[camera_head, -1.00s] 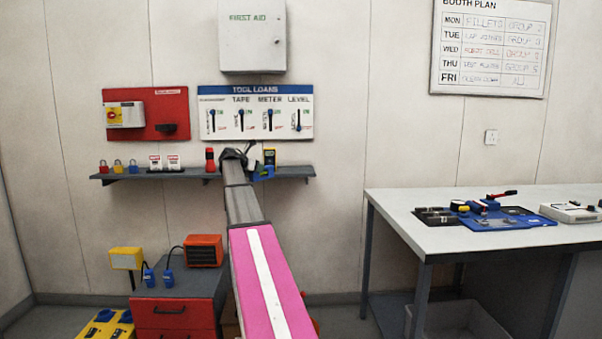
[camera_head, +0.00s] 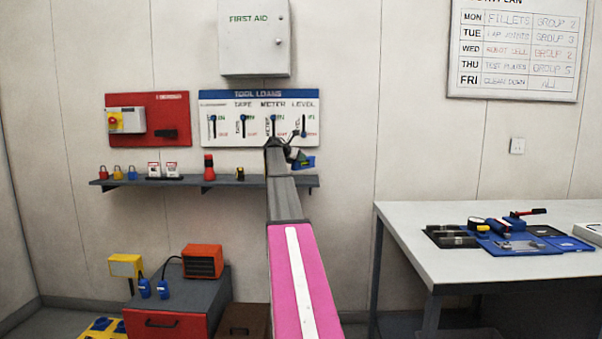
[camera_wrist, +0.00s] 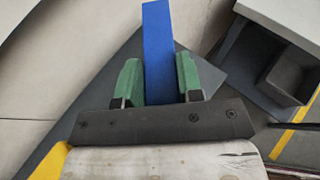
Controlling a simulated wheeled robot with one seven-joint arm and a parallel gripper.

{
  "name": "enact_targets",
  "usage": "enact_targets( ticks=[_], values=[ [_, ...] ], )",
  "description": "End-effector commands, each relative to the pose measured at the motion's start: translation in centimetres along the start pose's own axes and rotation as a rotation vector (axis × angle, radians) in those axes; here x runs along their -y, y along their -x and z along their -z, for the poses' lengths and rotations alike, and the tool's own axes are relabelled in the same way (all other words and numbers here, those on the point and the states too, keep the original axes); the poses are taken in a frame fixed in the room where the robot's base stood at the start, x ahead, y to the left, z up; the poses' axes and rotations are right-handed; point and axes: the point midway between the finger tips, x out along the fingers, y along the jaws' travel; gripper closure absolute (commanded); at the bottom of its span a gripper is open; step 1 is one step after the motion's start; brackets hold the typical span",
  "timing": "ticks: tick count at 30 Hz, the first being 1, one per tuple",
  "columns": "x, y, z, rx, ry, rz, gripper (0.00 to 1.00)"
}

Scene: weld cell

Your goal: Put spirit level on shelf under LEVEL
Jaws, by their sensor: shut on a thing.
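A blue bar, the spirit level (camera_wrist: 158,45), is between the green fingers of my gripper (camera_wrist: 159,80) in the wrist view. The jaws are shut on it and it sticks out past the fingertips. In the head view my gripper (camera_head: 293,154) is at the shelf's right end, with the blue level (camera_head: 304,162) just right of it. This is below the LEVEL column of the TOOL LOANS board (camera_head: 258,94). The level appears above the grey wall shelf (camera_head: 230,183); I cannot tell whether it touches. My arm hides part of the shelf.
A red torch (camera_head: 209,167) stands mid-shelf, with padlocks (camera_head: 117,172) and small white-and-red items (camera_head: 163,169) to its left. A red drawer cabinet (camera_head: 170,322) is below. A workbench (camera_head: 440,215) with tools is at the right. The first aid box (camera_head: 253,40) hangs above.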

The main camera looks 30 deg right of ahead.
Motion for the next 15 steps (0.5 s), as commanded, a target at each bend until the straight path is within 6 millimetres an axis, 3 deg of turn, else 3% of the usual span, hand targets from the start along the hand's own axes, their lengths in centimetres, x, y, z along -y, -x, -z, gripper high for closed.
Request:
enact_targets(
  ticks=[2, 15],
  values=[
    [0.1, -0.5, 1.3, 0.000, 0.001, 0.000, 0.94],
    [0.0, -2.2, 5.4, 0.001, 0.001, 0.000, 0.94]
  ],
)
